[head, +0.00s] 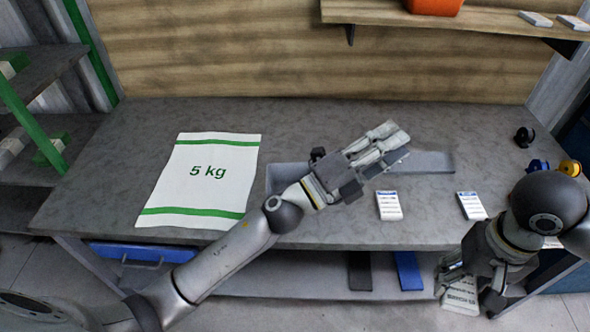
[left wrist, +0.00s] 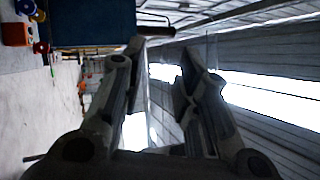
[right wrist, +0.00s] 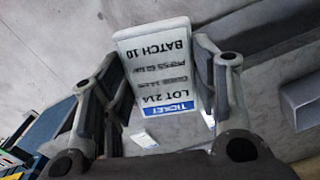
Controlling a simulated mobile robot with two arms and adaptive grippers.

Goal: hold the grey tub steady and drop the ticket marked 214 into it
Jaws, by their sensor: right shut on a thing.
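A long, low grey tub (head: 432,162) lies on the worktable in the head view. Its middle is hidden behind my left gripper (head: 403,146). The left gripper is open and empty above the tub; I cannot tell whether it touches it. In the left wrist view, its fingers (left wrist: 160,60) stand apart with nothing between them. My right gripper (head: 467,290) is shut on the white ticket (right wrist: 158,65), low at the table's front right, away from the tub. The ticket appears upside down in the right wrist view and reads LOT 214 and BATCH 10.
A white 5 kg sack (head: 205,180) lies flat on the left of the table. Two other tickets (head: 389,205) (head: 471,206) lie near the front edge. Yellow (head: 570,167) and blue (head: 538,166) items stand at the right. A wooden shelf (head: 470,13) overhangs the back.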

